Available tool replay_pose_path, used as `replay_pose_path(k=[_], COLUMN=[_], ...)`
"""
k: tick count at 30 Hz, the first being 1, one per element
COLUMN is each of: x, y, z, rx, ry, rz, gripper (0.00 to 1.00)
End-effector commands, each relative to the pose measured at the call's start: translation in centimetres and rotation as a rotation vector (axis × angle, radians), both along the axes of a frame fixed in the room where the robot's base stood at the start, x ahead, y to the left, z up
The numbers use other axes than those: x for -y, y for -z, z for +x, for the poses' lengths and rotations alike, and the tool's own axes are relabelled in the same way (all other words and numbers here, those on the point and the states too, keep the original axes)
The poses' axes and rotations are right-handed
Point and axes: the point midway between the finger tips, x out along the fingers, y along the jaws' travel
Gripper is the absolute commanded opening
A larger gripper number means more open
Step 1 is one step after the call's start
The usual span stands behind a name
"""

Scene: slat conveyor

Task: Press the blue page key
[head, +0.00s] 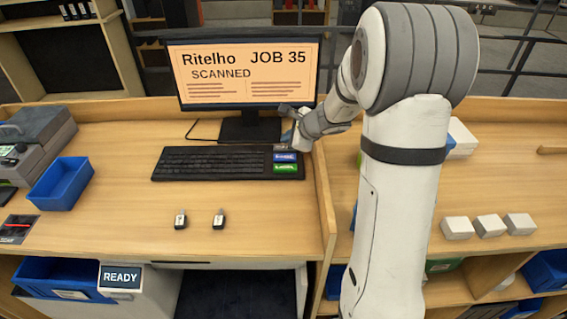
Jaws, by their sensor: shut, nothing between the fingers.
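The blue page key (285,157) is at the right end of the black keyboard (212,163), just above a green key (285,168). A small grey key (281,148) shows above the blue one. My gripper (298,144) is shut and empty over the keyboard's upper right corner. In the picture it is just above and to the right of the blue key. This view does not show clearly how high it is or whether it touches anything. The monitor (249,75) behind reads "Ritelho JOB 35 SCANNED".
A low wooden divider (323,190) stands right of the keyboard. Two small sticks, one a USB stick (181,220), lie in front. A blue bin (61,184) and a grey machine (36,137) are at left. White boxes (489,226) sit at right. A sign (120,277) reads "READY".

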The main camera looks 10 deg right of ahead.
Motion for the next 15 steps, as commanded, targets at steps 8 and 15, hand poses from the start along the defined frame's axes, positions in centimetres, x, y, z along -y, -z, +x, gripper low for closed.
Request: replay_pose_path(k=[8, 15], x=[0.0, 0.1], y=[3.7, 3.8], z=[0.0, 0.0], rx=[0.000, 0.000], ry=[0.000, 0.001], rz=[0.000, 0.001], gripper=[0.00, 0.00])
